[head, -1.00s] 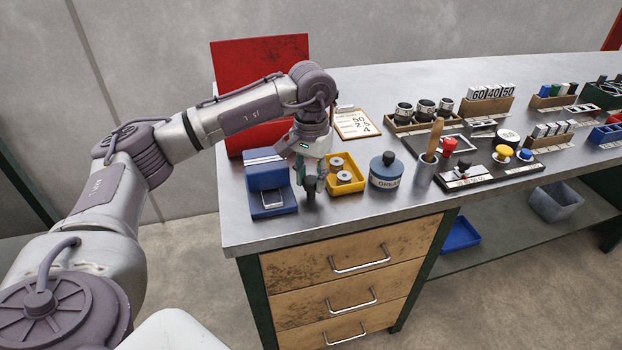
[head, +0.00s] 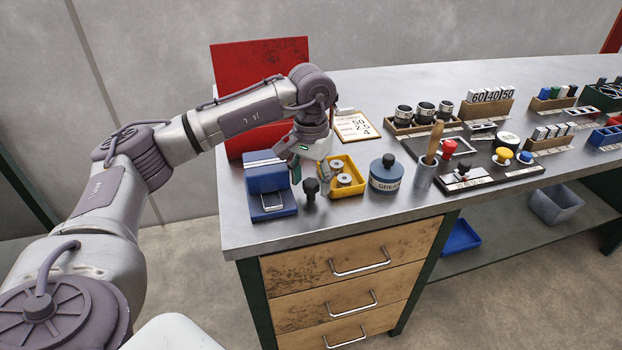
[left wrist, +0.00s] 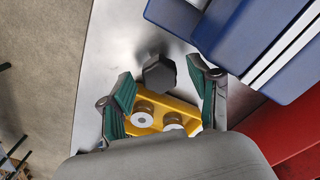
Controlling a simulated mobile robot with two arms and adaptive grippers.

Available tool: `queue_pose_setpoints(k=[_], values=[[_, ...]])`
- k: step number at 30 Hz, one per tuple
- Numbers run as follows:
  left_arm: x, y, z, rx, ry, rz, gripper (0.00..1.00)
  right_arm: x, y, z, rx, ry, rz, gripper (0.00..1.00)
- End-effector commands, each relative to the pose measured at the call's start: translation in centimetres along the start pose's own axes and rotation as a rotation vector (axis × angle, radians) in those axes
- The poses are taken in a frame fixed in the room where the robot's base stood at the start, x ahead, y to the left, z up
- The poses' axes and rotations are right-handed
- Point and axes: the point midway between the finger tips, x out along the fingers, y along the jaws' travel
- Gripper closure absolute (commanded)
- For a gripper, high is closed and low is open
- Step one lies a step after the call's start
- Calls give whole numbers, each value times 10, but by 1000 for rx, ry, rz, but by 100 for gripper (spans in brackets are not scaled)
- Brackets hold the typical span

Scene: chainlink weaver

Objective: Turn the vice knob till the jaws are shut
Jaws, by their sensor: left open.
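The blue vice (head: 268,180) stands at the bench's left end, with pale strips across its top; it also shows in the left wrist view (left wrist: 225,22). I cannot tell how wide any jaw gap is. Its black faceted knob (head: 311,187) stands just right of it, above the bench. In the left wrist view the knob (left wrist: 159,73) appears between the spread fingertips. My left gripper (head: 311,170) is open and empty, just above and behind the knob, seemingly not touching it. My right gripper is not in view.
A yellow bin (head: 345,189) with metal spools stands close right of the knob, beside the grease tin (head: 386,175). A red panel (head: 228,75) rises behind the vice. The bench's front edge is near the knob. Several holders and parts fill the right side.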

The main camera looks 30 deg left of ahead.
Motion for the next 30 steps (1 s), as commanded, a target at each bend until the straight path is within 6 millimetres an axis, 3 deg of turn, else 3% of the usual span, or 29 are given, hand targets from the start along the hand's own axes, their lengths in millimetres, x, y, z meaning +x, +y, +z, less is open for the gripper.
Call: queue_pose_setpoints(k=[5, 15, 21, 30], values=[[-9, 0, -1, 0, 2, 1, 38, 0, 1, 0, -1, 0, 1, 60], [-78, 0, -1, 1, 5, 1, 38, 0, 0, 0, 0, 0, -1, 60], [-109, 0, -1, 0, 3, 0, 38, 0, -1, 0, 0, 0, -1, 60], [-120, 0, 0, 0, -1, 0, 38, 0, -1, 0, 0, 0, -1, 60]])
